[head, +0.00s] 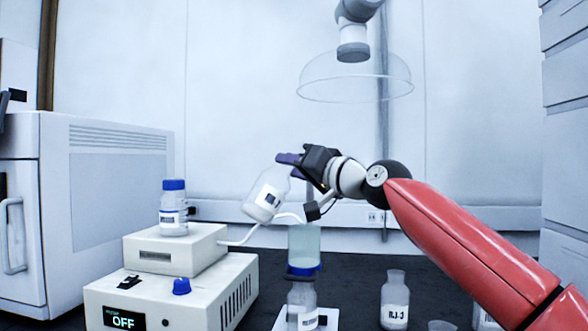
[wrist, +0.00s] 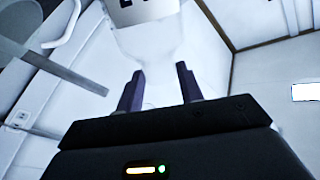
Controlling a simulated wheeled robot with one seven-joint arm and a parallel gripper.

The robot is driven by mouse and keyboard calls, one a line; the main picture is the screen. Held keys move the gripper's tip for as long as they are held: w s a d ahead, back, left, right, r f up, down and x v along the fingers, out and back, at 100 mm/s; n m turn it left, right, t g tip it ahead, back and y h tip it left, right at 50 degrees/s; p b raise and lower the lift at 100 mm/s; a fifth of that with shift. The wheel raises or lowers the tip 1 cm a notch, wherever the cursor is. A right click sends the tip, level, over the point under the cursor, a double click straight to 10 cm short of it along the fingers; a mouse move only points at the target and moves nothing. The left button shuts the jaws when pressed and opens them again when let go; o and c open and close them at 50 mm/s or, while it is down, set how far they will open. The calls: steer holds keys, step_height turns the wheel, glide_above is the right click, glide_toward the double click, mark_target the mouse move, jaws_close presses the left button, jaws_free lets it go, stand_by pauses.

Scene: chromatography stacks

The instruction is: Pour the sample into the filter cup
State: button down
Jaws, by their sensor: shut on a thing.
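A white sample bottle (head: 267,194) with a dark label is held tilted in the air, its wider end down to the left. My gripper (head: 289,159) is shut on its narrower upper end. In the wrist view the bottle (wrist: 150,40) shows between and beyond the purple fingers of my gripper (wrist: 160,88). The bottle's mouth and contents cannot be made out. The clear filter cup (head: 305,243) stands upright with a blue collar on a flask (head: 302,297), below and right of the bottle, apart from it.
A pump unit (head: 190,285) with an OFF display stands at left, with a blue-capped bottle (head: 173,210) on its upper box and a hose (head: 262,230) running toward the cup. A bottle marked RJ-3 (head: 395,300) stands right. A clear hood (head: 355,78) hangs above.

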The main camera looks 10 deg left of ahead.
steer(key=shift+f+m, duration=0.1)
steer(key=shift+m, duration=0.2)
steer(key=shift+f, duration=0.15)
steer(key=shift+f+m+t+b, duration=0.2)
steer(key=shift+m+t+b, duration=0.1)
steer(key=shift+m+b, duration=0.4)
steer(key=shift+f, duration=0.1)
steer(key=shift+w+d+f+m+b, duration=0.1)
steer(key=shift+f+m+b, duration=0.2)
steer(key=shift+m+b, duration=0.25)
steer(key=shift+f+m+b, duration=0.4)
steer(key=shift+m+b, duration=0.15)
steer(key=shift+m, duration=0.2)
